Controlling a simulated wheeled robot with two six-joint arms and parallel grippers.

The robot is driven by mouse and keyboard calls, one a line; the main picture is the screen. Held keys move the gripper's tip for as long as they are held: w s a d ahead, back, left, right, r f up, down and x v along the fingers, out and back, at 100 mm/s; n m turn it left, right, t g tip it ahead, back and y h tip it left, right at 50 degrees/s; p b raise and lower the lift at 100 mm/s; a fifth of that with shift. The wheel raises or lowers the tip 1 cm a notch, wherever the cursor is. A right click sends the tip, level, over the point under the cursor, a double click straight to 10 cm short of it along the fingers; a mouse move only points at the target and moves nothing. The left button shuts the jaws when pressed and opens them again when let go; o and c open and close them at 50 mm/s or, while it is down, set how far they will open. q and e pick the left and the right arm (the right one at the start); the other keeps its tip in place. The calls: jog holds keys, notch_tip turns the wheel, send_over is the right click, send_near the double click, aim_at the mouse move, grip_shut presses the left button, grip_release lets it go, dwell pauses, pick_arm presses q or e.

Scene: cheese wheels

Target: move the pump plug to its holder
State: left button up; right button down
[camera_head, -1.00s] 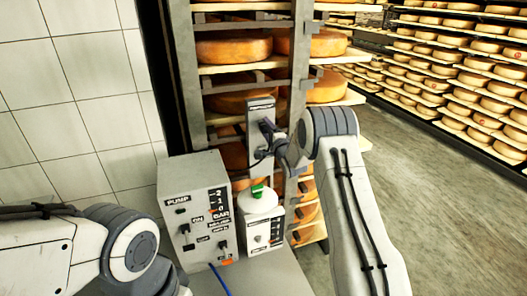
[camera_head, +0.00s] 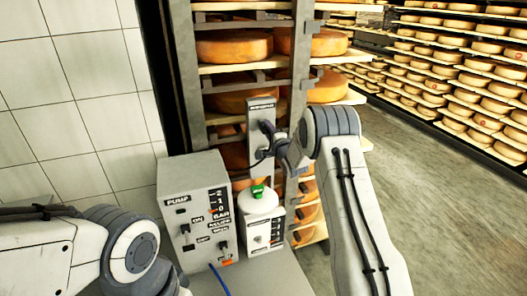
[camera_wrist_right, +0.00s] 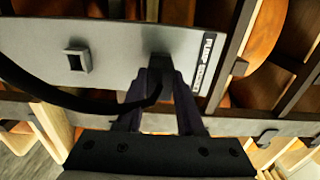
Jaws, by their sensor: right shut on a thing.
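My right gripper (camera_head: 272,142) is at the upright grey plate (camera_head: 262,163) behind the machines. In the right wrist view, the gripper (camera_wrist_right: 162,92) is shut on the black pump plug (camera_wrist_right: 160,68), with a black cable curving away to the left. The plug is at the labelled end of the plate (camera_wrist_right: 115,45); I cannot tell whether it is seated there. A small square holder (camera_wrist_right: 76,60) on the same plate stands empty to its left. In the head view the fingers largely hide the plug. My left arm shows, but its gripper is out of view.
A grey pump box (camera_head: 195,205) with switches stands below the plate. Beside it is a smaller white unit (camera_head: 262,230) with a green-topped white vessel (camera_head: 260,203). A rack of cheese wheels (camera_head: 233,46) stands behind; open floor (camera_head: 440,200) lies to the right.

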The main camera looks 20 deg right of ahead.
jog(key=shift+s+d, duration=0.1)
jog(key=shift+s, duration=1.95)
jog(key=shift+s, duration=0.15)
jog(key=s, duration=0.2)
jog(key=shift+s+b, duration=0.35)
jog(key=shift+s, duration=0.05)
